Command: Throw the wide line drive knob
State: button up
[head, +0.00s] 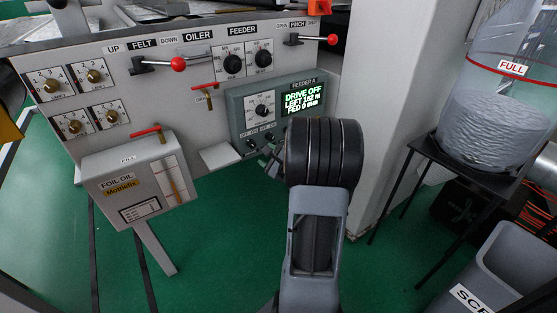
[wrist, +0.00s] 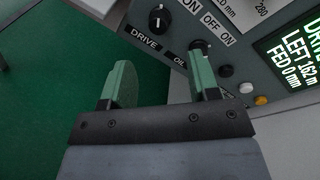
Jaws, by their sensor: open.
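The drive knob (wrist: 159,18) is a black round knob above the label DRIVE on the grey feeder panel, near the top of the wrist view. A second dark knob (wrist: 201,46), above the label OIL, is partly covered by my right finger. My gripper (wrist: 160,62) is open and empty, its two green fingers apart. The drive knob appears beyond the gap between the fingers, and no finger is seen touching it. In the head view, the feeder box (head: 235,112) has small dark knobs low on its front, and my arm hides most of my gripper.
The feeder display (head: 303,98) reads DRIVE OFF, LEFT 162 m, FED 0 mm. A foil oil box (head: 108,170) stands left, with a small ledge (head: 219,156) between. A white post, a black stand (head: 428,146) with a clear container, and a grey bin (head: 510,255) are right.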

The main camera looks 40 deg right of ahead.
jog(key=shift+s+a+r+p, duration=0.1)
jog(key=shift+s+r+p, duration=0.1)
jog(key=shift+s, duration=1.25)
jog(key=shift+s+a+r+p, duration=0.1)
jog(key=shift+s+r+p, duration=0.1)
jog(key=shift+s, duration=1.25)
